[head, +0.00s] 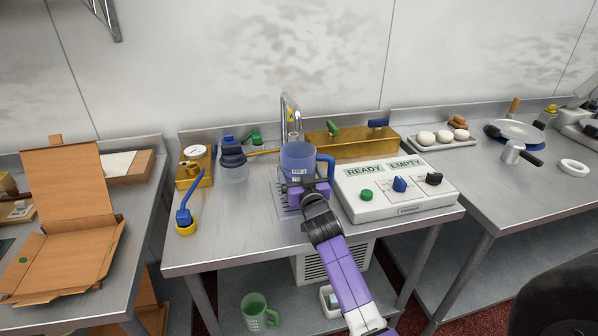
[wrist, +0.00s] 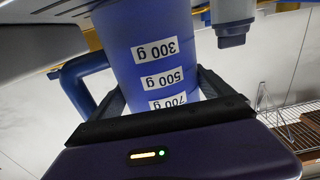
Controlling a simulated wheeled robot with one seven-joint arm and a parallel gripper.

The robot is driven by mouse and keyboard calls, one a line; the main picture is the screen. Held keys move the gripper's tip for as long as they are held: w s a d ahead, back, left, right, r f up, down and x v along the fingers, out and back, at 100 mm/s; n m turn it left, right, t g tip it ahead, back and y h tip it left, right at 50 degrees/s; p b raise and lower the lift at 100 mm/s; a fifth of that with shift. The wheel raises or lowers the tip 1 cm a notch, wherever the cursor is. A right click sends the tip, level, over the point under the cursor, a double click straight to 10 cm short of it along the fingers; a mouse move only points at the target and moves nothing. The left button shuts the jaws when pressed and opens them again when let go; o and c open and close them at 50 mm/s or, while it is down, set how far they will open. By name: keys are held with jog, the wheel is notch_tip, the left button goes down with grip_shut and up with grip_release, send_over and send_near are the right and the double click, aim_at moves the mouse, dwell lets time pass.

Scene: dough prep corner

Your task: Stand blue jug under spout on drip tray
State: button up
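The blue jug (head: 297,157), see-through with a blue handle on the right, is upright over the drip tray (head: 283,209) in the head view. My gripper (head: 303,186) is shut on its near side; the fingers flank the jug (wrist: 152,48) in the wrist view. That view is upside down and shows the labels 300 g, 500 g and 700 g. The silver spout (head: 290,104) rises just behind the jug's rim. The jug's base is hidden by my gripper, so I cannot tell whether it touches the tray.
A white control box (head: 396,200) with READY and EMPTY signs stands close on the right. A dark-lidded container (head: 235,170) and a blue-handled tool in a yellow holder (head: 186,228) stand left. A brass-coloured box (head: 352,146) is behind.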

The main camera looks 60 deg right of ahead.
jog(key=shift+o, duration=0.3)
jog(key=shift+r, duration=0.2)
jog(key=b+v, duration=0.2)
jog(key=v, duration=1)
jog(key=s+a+f+n+t+y, duration=0.1)
jog(key=s+a+f+n+y, duration=0.15)
jog(key=a, duration=0.55)
jog(key=s+a+f+n+t+y, duration=0.1)
jog(key=a+f+y, duration=0.15)
jog(key=a, duration=0.55)
jog(key=s+a+f+n+t+y, duration=0.1)
jog(key=s+a+f+y, duration=0.15)
jog(key=a, duration=0.55)
jog(key=s+a+r+n+y, duration=0.2)
jog(key=s+a+y, duration=0.1)
jog(key=s+a, duration=0.4)
jog(key=s+a+r+n+y, duration=0.2)
jog(key=s+a+n+y, duration=0.1)
jog(key=s+a, duration=0.4)
jog(key=shift+s, duration=0.95)
